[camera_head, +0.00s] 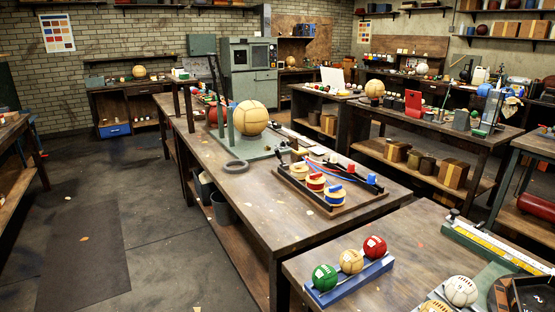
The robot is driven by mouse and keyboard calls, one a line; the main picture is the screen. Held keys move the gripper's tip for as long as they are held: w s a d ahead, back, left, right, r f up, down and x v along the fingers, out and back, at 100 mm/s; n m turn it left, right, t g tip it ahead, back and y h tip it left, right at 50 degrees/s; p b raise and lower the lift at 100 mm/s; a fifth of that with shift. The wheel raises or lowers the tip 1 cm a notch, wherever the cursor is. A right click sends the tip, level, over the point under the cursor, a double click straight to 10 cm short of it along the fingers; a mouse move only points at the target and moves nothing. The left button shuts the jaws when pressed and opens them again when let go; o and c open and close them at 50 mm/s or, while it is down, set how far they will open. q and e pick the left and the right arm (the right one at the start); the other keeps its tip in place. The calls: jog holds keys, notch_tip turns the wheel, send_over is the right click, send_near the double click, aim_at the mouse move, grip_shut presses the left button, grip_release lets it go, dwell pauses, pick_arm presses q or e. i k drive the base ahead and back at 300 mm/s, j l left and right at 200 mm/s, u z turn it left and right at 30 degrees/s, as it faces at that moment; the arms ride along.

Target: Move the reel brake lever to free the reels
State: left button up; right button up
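Several thread reels, one with a cream top (299,169), one red and white (316,181) and one blue and white (334,195), sit on a dark wooden tray (322,212) on the long middle workbench (250,190). Red and blue blocks stand beside the reels. A thin dark upright piece (281,158) stands at the tray's left end; it may be the brake lever, but it is too small to tell. Neither of my grippers is in view.
A large tan ball (251,118) rests on a green stand with posts behind the tray. A blue rack (348,280) holds green, tan and red balls on the near table. Open floor lies at left.

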aim_at(278, 153)
jog(key=i+j, duration=0.2)
jog(key=j, duration=0.15)
jog(key=i+j, duration=0.2)
jog(key=i+j+z, duration=0.1)
jog(key=j, duration=0.35)
jog(key=i+j, duration=0.3)
jog(key=i+j+z, duration=0.1)
jog(key=j, duration=0.3)
jog(key=i+j, duration=0.45)
jog(key=j, duration=0.3)
jog(key=i+j+z, duration=0.1)
jog(key=j, duration=0.25)
jog(key=i, duration=0.1)
